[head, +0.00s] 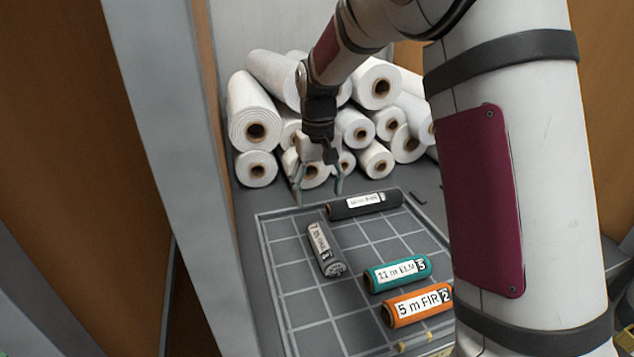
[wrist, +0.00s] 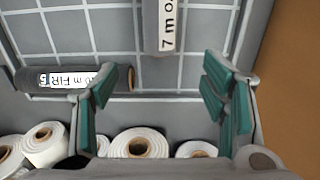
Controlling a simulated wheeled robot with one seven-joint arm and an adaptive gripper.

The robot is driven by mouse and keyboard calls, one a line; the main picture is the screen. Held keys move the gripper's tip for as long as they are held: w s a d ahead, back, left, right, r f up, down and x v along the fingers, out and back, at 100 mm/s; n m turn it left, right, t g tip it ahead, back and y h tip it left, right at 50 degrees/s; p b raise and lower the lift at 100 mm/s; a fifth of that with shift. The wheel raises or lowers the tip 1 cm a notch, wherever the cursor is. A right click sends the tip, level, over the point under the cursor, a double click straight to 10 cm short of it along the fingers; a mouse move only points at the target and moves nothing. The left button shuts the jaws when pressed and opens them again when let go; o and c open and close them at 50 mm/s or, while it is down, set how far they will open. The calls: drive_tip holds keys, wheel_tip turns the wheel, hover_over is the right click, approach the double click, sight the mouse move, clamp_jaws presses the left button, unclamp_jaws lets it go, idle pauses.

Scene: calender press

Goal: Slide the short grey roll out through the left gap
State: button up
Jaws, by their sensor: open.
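The short grey roll (head: 325,251) lies on the gridded tray (head: 295,313), left of its middle, its length running roughly front to back with its printed label up. In the wrist view the grey roll (wrist: 151,27) shows at top centre, reading "7 m", its far part cut off by the frame. My gripper (head: 319,190) is open and empty, above the tray's back edge and behind the grey roll. In the wrist view the teal fingertips (wrist: 160,97) are wide apart, with the roll's near end beyond them. I cannot clearly make out the left gap.
A black roll (head: 350,211) lies across the tray's back. A teal roll (head: 374,285) and an orange roll (head: 397,318) lie at right front. Several white rolls (head: 256,130) are stacked behind. A grey post (head: 170,150) stands left. The tray's left front is clear.

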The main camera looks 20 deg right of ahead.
sight(333, 255)
wheel_tip(333, 255, down, 12)
drive_tip(key=shift+f+p, duration=0.2)
drive_tip(key=shift+p, duration=0.3)
drive_tip(key=shift+c, duration=0.3)
drive_tip(key=c, duration=1.2)
drive_tip(key=shift+s+r, duration=0.15)
drive_tip(key=shift+s, duration=4.9)
drive_tip(key=shift+s, duration=5)
drive_tip(key=shift+s, duration=0.1)
drive_tip(key=shift+s, duration=0.9)
